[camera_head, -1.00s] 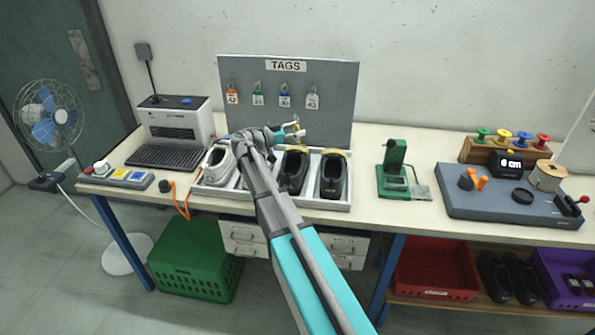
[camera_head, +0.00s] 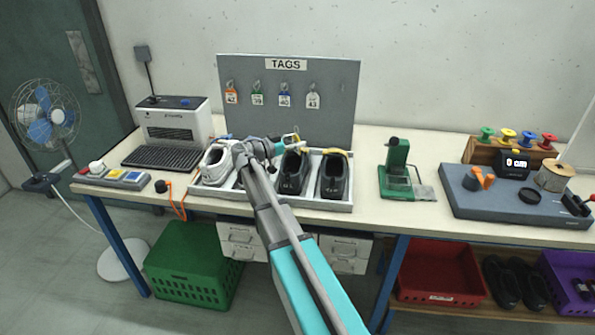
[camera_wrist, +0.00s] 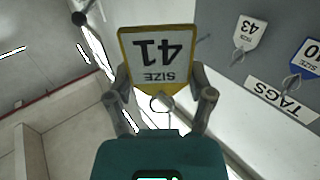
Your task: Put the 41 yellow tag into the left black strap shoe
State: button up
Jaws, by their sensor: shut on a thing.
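My gripper (camera_head: 288,140) is at the back of the shoe tray, over the rear of the left black strap shoe (camera_head: 292,172). In the wrist view my gripper (camera_wrist: 163,92) is shut on the 41 yellow tag (camera_wrist: 158,58), a white card with a yellow border, upside down in that picture. The tag is hard to make out in the head view. The left black strap shoe stands in the tray, its opening facing up. The right black shoe (camera_head: 334,177) stands beside it, with yellow at its rear.
The white tray (camera_head: 318,205) also holds a pale shoe (camera_head: 215,163) at left; my arm hides part of the tray. The grey TAGS board (camera_head: 335,90) stands behind with several tags hanging. A green press (camera_head: 397,158) stands to the right, with bare table between.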

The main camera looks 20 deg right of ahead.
jog(key=o, duration=0.8)
jog(key=shift+a, duration=0.1)
jog(key=a, duration=0.8)
jog(key=s+a, duration=0.1)
jog(key=a, duration=0.2)
jog(key=shift+a, duration=0.4)
dwell(0.4)
